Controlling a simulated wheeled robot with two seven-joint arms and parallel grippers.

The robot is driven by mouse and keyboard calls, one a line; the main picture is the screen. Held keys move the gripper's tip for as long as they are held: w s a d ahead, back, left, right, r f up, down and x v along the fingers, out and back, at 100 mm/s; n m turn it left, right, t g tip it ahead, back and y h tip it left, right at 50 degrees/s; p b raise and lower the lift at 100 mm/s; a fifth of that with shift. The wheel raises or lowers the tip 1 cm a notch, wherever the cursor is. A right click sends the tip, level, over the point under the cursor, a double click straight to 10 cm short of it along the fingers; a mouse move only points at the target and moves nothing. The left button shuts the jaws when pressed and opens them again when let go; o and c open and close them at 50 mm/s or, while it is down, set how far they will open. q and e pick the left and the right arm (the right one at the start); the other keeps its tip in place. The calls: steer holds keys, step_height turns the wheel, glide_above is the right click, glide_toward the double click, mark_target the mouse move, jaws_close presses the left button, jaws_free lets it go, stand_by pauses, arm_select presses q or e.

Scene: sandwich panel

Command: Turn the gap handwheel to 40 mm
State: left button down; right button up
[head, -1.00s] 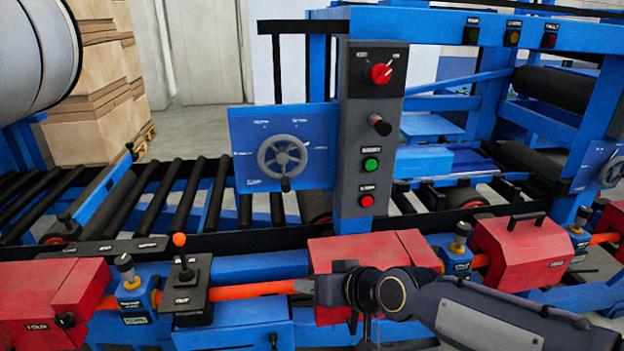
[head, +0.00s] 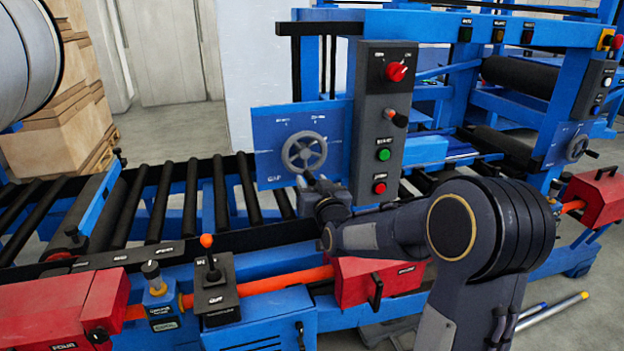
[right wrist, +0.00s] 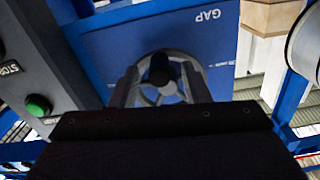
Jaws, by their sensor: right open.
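The gap handwheel (head: 304,152) is a grey spoked wheel on a blue panel (head: 268,125) with white markings. In the head view my right gripper (head: 308,180) is at the wheel's lower edge, where the arm hides the wheel's handle. The right wrist view shows the panel marked GAP (right wrist: 225,50) upside down and the wheel's dark round handle (right wrist: 160,70). There my right gripper (right wrist: 160,88) is open, with one finger on each side of the handle. I cannot tell if they touch it. The scale reading is too small to read. My left gripper is out of view.
A grey control box (head: 385,125) with a red knob, a green button and a red button stands right beside the panel. Black rollers (head: 160,200) run to the left. Red housings (head: 365,280) and an orange shaft (head: 290,279) lie below. A second handwheel (head: 577,147) is at right.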

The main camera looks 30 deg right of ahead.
steer(key=shift+w+d, duration=0.15)
steer(key=shift+w, duration=0.35)
steer(key=shift+c, duration=0.2)
jaws_close()
